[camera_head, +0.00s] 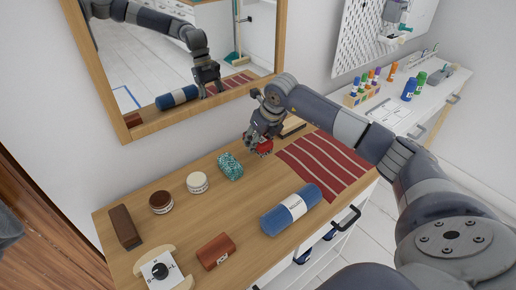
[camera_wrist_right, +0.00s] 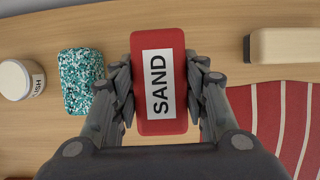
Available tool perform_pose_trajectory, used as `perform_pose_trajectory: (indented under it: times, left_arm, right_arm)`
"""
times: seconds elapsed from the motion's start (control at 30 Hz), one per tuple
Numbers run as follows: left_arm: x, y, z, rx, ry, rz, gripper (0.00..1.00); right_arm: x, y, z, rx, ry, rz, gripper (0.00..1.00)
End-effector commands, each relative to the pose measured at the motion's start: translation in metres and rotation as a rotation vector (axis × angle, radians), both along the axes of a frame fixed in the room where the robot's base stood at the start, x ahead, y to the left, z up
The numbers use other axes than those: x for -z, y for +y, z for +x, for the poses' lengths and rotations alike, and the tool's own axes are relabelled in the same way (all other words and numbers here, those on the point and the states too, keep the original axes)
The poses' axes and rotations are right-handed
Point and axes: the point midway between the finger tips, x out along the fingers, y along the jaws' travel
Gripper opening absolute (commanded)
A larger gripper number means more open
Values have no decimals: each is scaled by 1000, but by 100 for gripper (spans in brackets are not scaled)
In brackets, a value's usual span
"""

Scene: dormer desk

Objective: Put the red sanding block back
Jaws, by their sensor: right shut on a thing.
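The red sanding block (camera_wrist_right: 160,80), with a white label reading SAND, sits between the fingers of my right gripper (camera_wrist_right: 163,92). The fingers press on its two long sides. In the head view the block (camera_head: 265,147) shows only in part, below my right gripper (camera_head: 260,140), over the back of the wooden desk (camera_head: 185,225). I cannot tell how far it is above the desk top. It is between a teal speckled block (camera_head: 230,166) on the left and a pale block (camera_head: 292,127) on the right. My left gripper is not in view.
A red striped mat (camera_head: 325,165) lies right of the gripper, with a blue roll (camera_head: 291,209) in front. Jars (camera_head: 197,182) and a dark brown block (camera_head: 125,227) stand to the left. A wood-framed mirror (camera_head: 190,118) is behind. Bare wood lies around the gripper.

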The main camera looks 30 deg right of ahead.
Motion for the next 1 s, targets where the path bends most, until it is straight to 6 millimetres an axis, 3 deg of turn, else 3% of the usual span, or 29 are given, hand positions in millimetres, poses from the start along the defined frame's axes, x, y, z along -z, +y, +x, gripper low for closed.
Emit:
perform_pose_trajectory:
  times: [0.23,0.77,0.8,0.87,1.0]
  left_arm:
    - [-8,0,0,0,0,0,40]
    - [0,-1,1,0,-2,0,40]
    - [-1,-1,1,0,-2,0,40]
    - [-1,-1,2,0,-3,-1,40]
    - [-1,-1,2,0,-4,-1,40]
  right_arm:
    - [35,0,-1,0,3,0,15]
    - [46,0,0,-1,0,0,15]
    - [45,0,0,-1,0,0,45]
    - [45,0,0,-1,1,0,59]
    - [45,0,0,-1,1,0,61]
